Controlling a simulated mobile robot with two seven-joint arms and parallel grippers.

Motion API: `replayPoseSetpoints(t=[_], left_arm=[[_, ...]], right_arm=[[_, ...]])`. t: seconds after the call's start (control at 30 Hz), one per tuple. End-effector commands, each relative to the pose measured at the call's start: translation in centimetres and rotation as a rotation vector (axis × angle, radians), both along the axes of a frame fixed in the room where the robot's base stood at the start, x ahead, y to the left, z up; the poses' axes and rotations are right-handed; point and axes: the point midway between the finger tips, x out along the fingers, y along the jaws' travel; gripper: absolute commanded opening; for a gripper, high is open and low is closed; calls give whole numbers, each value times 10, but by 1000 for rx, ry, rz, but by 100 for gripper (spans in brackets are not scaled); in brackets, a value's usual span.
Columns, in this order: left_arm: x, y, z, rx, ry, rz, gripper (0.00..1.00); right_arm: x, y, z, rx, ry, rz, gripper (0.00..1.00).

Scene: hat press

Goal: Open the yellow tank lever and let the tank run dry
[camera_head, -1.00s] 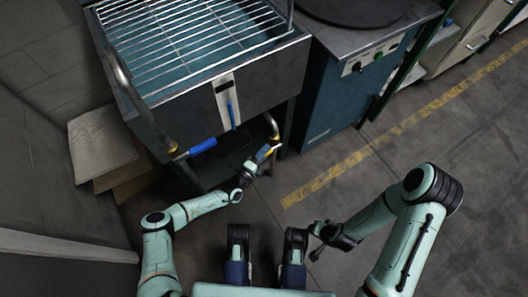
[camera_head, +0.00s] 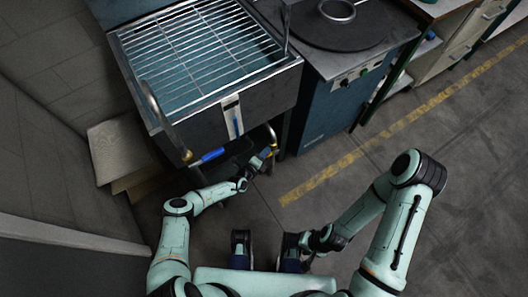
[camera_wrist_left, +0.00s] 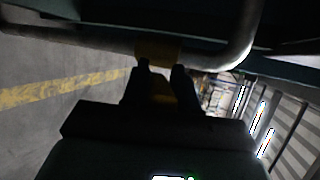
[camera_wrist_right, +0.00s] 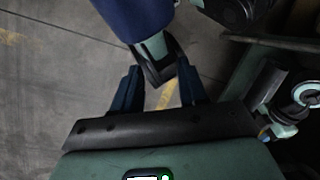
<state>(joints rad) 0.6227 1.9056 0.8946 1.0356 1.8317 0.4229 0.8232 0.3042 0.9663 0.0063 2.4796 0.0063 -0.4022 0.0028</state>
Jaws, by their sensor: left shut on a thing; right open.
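The tank (camera_head: 262,90) stands at the upper left in the head view, with a wire rack over its blue-tinted inside; the liquid level is not clear. A curved pipe (camera_head: 271,132) comes down at its front right corner. My left gripper (camera_head: 265,154) is at this pipe's lower end. In the left wrist view the gripper (camera_wrist_left: 163,72) is shut on the yellow lever (camera_wrist_left: 160,92), just below the yellow collar (camera_wrist_left: 157,49) on the pipe. My right gripper (camera_wrist_right: 162,88) is open and empty, low near my base in the head view (camera_head: 308,250).
A blue-handled lever (camera_head: 208,156) sits on another pipe (camera_head: 158,108) at the tank's left. A blue cabinet (camera_head: 330,105) with a round dark plate (camera_head: 335,28) stands right of the tank. Boards (camera_head: 115,150) lean at the left. The floor right of the yellow line (camera_head: 325,176) is clear.

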Motion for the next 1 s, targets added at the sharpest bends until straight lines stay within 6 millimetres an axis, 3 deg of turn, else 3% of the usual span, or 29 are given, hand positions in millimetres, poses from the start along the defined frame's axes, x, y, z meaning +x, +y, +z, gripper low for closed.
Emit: replayPoseSetpoints(t=[0.03,0.1,0.43,0.7,1.0], left_arm=[[2,-2,11,23,14,-2,0],[3,-3,14,54,36,-1,0],[7,-6,19,163,115,0,0],[7,-7,18,200,144,1,0],[6,-6,16,206,147,3,0]], right_arm=[[-2,0,18,3,14,3,43],[-5,0,29,5,30,8,43],[17,0,83,4,1,6,43],[27,0,100,4,-10,6,43],[28,0,101,4,-11,5,43]])
